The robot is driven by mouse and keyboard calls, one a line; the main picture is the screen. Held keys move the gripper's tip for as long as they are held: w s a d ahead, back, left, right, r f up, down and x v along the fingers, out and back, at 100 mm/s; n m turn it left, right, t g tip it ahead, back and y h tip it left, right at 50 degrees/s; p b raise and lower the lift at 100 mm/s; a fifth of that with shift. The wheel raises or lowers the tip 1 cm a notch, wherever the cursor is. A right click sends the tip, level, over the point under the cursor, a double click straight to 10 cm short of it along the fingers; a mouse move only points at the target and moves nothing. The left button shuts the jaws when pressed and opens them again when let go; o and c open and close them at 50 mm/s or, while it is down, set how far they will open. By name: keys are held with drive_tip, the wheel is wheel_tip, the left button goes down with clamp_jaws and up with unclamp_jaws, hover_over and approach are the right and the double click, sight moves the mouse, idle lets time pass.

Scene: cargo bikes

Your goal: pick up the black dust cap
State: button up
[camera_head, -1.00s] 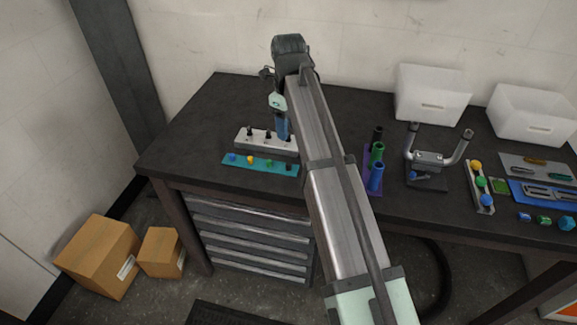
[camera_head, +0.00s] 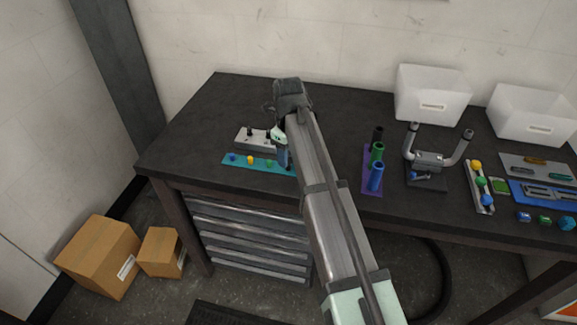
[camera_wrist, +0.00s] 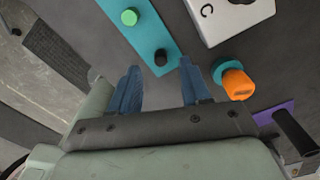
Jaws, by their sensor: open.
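In the picture, the black cap lies between and slightly past the fingertips; the height gap is hard to judge. In the head view, my gripper (camera_head: 284,158) is over the right end of the teal strip (camera_head: 240,164), and my arm hides the black cap there. Blue, yellow and green caps show along the strip.
A white block (camera_head: 252,141) with black pegs stands behind the strip. An orange piece with a teal base (camera_wrist: 237,84) is close to my right finger. A purple holder (camera_head: 370,186) with tubes and a handlebar stand (camera_head: 427,180) are right of my arm. The left tabletop is clear.

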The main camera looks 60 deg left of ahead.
wheel_tip(320, 180, down, 3)
drive_tip(key=shift+f, duration=0.15)
drive_tip(key=shift+c, duration=0.2)
clamp_jaws()
